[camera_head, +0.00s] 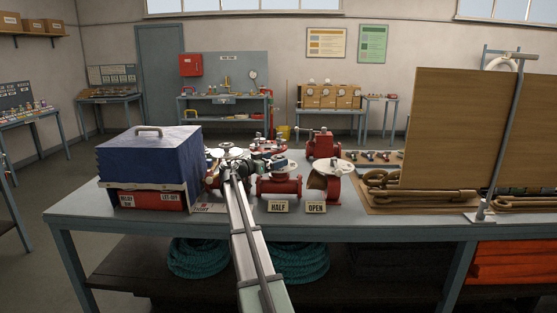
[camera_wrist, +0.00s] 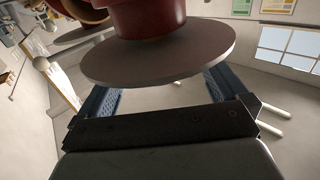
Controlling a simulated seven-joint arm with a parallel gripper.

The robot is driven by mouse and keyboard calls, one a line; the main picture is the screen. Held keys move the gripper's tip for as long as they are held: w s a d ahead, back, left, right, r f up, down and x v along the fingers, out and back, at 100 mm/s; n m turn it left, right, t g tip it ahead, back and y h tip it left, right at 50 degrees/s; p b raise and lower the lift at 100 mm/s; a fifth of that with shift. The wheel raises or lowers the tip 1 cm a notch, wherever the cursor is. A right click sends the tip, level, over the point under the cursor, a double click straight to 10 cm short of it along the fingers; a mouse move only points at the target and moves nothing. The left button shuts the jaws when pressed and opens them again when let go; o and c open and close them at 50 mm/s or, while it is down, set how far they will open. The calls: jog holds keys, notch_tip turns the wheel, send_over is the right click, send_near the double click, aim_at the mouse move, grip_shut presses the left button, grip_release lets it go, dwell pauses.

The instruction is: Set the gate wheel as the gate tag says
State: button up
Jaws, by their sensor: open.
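A red valve body (camera_head: 279,187) stands on the bench with a HALF tag (camera_head: 278,206) in front. A grey flanged red fitting (camera_head: 333,187) beside it has an OPEN tag (camera_head: 316,207) in front. A red wheel (camera_head: 268,146) shows behind them; I cannot tell which wheel is the gate wheel. My gripper (camera_head: 232,156) is over the bench, between the blue box and the valves. In the wrist view my gripper (camera_wrist: 160,90) is open, with a round grey flange (camera_wrist: 160,62) on a red body close before its fingers. Another tag (camera_head: 206,208) is partly hidden by my arm.
A blue-covered box (camera_head: 150,165) with a handle stands at the left of the bench (camera_head: 400,227). A taller red valve (camera_head: 322,145) stands behind. The front strip of the bench is fairly clear.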

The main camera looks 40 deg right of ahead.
jog(key=shift+s+d, duration=0.1)
jog(key=shift+d, duration=1.25)
jog(key=shift+c, duration=0.3)
jog(key=c, duration=0.9)
